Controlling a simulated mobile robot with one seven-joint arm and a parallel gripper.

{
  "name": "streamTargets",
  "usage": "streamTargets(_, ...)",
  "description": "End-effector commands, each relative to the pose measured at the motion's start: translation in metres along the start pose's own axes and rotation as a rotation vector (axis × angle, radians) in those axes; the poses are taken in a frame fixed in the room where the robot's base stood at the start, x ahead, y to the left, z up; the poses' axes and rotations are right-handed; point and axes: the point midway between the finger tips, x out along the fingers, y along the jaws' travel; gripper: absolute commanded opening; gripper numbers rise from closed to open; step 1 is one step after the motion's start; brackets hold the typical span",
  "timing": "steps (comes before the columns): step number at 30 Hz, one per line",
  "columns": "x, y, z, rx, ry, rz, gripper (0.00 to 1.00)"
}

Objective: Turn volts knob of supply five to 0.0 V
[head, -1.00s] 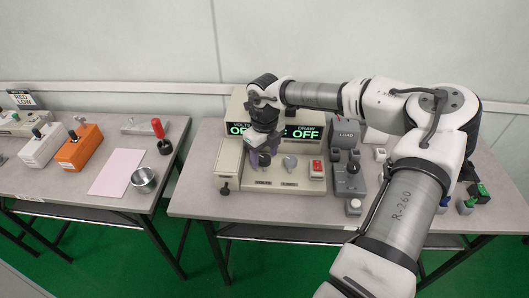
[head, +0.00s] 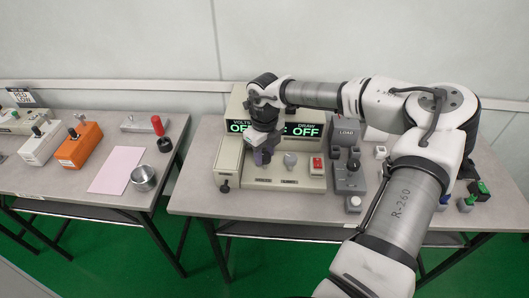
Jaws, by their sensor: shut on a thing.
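The supply (head: 285,185) is a beige bench unit on the right table, with a raised display (head: 305,131). The display reads VOLTS and DRAW, with green OFF under DRAW; the VOLTS reading is partly covered by my arm and shows "OF". My gripper (head: 262,158) points down over the left part of the supply's control panel. It is shut on the volts knob, which the fingers hide. A red switch (head: 317,163) is farther right.
A beige side box (head: 228,160) stands close left of the gripper. A dark grey LOAD unit (head: 350,175) stands right of the supply. The left table holds an orange box (head: 80,146), a pink sheet (head: 115,172), a metal cup (head: 143,178) and a red-handled tool (head: 158,127).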

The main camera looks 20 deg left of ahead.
Motion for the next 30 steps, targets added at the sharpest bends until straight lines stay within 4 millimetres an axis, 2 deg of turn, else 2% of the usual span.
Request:
streamTargets(8,0.0024,-0.0003,-0.0003,-0.158,0.0,0.0,0.11)
streamTargets(30,0.0017,0.0,-0.0004,-0.853,-0.001,0.0,0.11)
